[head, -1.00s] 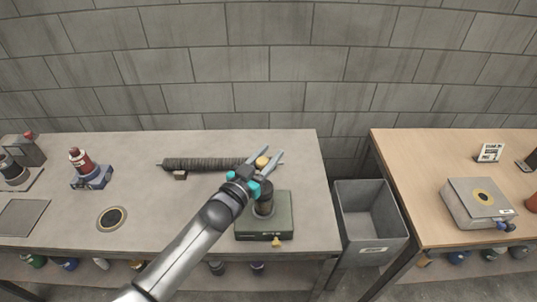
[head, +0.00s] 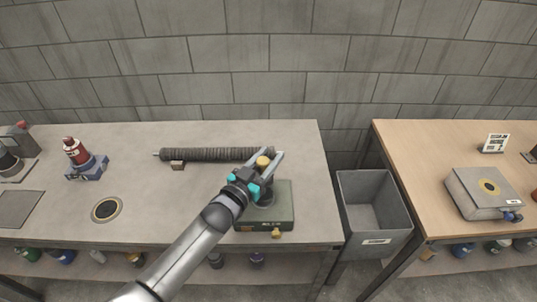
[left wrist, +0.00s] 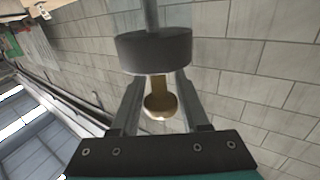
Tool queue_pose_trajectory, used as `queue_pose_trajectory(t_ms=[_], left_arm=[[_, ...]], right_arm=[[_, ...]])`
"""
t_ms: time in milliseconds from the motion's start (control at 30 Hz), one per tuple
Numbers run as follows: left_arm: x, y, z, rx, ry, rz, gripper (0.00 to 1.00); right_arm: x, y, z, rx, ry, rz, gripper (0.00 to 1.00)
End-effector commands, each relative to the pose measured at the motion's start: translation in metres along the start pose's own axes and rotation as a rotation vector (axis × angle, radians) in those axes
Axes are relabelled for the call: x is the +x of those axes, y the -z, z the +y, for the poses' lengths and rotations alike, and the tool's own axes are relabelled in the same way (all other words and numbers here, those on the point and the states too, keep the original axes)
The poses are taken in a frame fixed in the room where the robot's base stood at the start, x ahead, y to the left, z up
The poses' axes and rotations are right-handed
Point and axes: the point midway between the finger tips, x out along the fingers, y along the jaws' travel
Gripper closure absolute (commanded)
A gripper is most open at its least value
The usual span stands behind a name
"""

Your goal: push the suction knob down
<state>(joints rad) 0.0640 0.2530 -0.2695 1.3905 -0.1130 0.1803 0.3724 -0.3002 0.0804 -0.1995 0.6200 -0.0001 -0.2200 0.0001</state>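A round yellow knob (head: 263,162) tops a dark cylinder (head: 267,196) on a grey-green box (head: 279,218) near the right end of the grey bench. I cannot read a label showing it is the suction knob. In the left wrist view the yellow knob (left wrist: 160,106) and its stem stick out from a dark disc (left wrist: 153,50). My left gripper (head: 273,158) is at the knob, with one finger on either side of it. The fingers stand apart; whether they touch the knob is hard to tell. My right gripper is not in view.
A smaller yellow knob (head: 276,234) is on the box's front. A ribbed dark tube (head: 215,154) lies behind, close to my left gripper. A red bottle (head: 75,151) stands at left. A grey bin (head: 375,238) fills the gap before the wooden table (head: 440,218).

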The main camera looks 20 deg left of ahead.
Motion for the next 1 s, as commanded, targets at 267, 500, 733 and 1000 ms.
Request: queue_pose_trajectory(t_ms=[267, 500, 733, 1000], left_arm=[[0.001, 0.003, 0.000, 0.000, -0.001, 0.007, 0.29], [-0.001, 0.004, 0.000, 0.001, -0.001, 0.009, 0.29], [-0.024, 0.003, 0.000, 0.000, -0.001, 0.007, 0.29], [-0.071, 0.002, 0.000, 0.000, -0.002, 0.006, 0.29]], right_arm=[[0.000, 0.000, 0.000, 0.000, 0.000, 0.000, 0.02], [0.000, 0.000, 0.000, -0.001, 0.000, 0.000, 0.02], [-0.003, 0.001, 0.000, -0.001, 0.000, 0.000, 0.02], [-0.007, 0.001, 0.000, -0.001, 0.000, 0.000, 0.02]])
